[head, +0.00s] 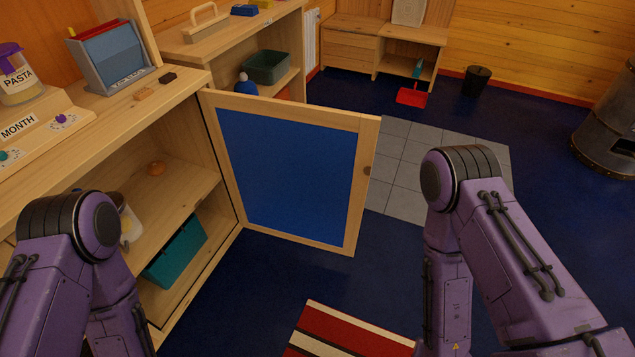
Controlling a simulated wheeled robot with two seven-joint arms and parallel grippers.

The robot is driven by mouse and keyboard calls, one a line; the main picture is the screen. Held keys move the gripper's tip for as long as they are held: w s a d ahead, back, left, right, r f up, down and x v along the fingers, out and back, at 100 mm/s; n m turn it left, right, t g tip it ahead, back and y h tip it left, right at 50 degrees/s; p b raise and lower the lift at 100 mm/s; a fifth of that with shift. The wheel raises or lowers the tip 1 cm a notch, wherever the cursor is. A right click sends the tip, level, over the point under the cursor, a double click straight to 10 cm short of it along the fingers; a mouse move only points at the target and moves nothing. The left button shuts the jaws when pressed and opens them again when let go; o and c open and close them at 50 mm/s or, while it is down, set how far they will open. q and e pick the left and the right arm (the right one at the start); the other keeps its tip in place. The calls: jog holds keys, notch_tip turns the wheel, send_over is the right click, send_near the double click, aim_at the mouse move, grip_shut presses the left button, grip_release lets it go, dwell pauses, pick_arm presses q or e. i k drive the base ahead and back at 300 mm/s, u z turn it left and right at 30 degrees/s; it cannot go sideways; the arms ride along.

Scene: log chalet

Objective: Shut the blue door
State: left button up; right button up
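The blue door (282,178) has a light wooden frame around a blue panel. It stands wide open, hinged at the right side of the low wooden cabinet (190,145) and reaching out to the right over the floor. My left arm is at the lower left, in front of the cabinet opening, and my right arm is at the right, beyond the door's free edge. Both grippers are outside the view.
A striped rug (345,335) lies below the door. Blue floor is clear around the door. A black stove (608,125) stands far right.

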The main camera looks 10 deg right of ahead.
aim_at(296, 172)
jog(key=z, duration=1.7)
jog(key=i, duration=3.35)
jog(key=u, duration=4.15)
jog(key=i, duration=0.5)
jog(key=z, duration=0.05)
